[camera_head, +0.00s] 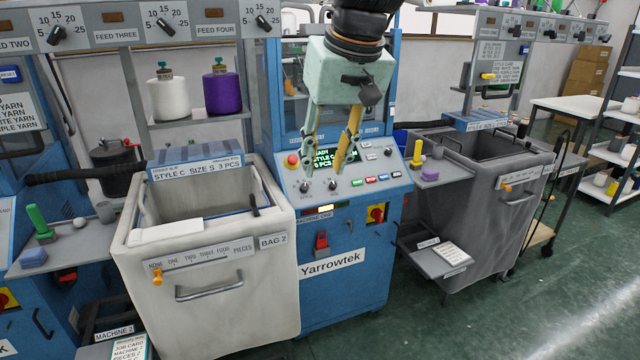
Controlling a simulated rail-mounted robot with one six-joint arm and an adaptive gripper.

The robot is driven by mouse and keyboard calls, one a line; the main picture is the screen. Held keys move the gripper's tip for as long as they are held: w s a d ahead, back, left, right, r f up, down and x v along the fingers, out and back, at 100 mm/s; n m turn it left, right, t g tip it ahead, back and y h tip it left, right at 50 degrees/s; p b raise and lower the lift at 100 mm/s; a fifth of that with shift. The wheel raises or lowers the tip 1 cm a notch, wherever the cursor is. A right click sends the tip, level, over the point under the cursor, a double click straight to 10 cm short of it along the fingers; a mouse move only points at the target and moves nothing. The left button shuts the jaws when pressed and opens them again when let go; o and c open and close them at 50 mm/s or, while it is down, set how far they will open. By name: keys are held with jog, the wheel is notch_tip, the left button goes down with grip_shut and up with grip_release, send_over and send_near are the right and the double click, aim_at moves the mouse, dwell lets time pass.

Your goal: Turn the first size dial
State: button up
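My gripper (325,160) hangs pointing down in front of the blue Yarrowtek machine's sloped control panel (372,166). Its two fingers, one pale green and one yellow-orange, are apart with nothing seen between them. Two small dark dials sit low on the panel's left: a left dial (305,187) and a right dial (332,185). The fingertips appear just above and behind them in the picture; contact cannot be told. The dial labels are too small to read. The fingers partly cover a green-text display (322,157).
A red button (292,160) and a row of coloured buttons (384,178) flank the dials. A white bin marked BAG 2 (215,290) stands in front at left, a grey bin (480,230) at right. Feed dials (165,27) are on a rail above. Green floor is open at right.

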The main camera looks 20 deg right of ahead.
jog(key=w+d+f, duration=0.2)
jog(key=w+d, duration=0.3)
jog(key=w, duration=0.7)
jog(key=m+p, duration=0.2)
jog(key=p, duration=0.1)
send_near(334, 184)
jog(key=v, duration=0.5)
jog(key=shift+s, duration=0.25)
jog(key=shift+f, duration=0.15)
jog(key=shift+w+b+x, duration=0.15)
jog(key=shift+b+x, duration=0.55)
jog(key=shift+x, duration=2.7)
jog(key=shift+w+b+x, duration=0.15)
jog(key=shift+b+x, duration=0.55)
jog(key=shift+x, duration=2.7)
jog(key=shift+c, duration=0.4)
jog(key=c, duration=0.8)
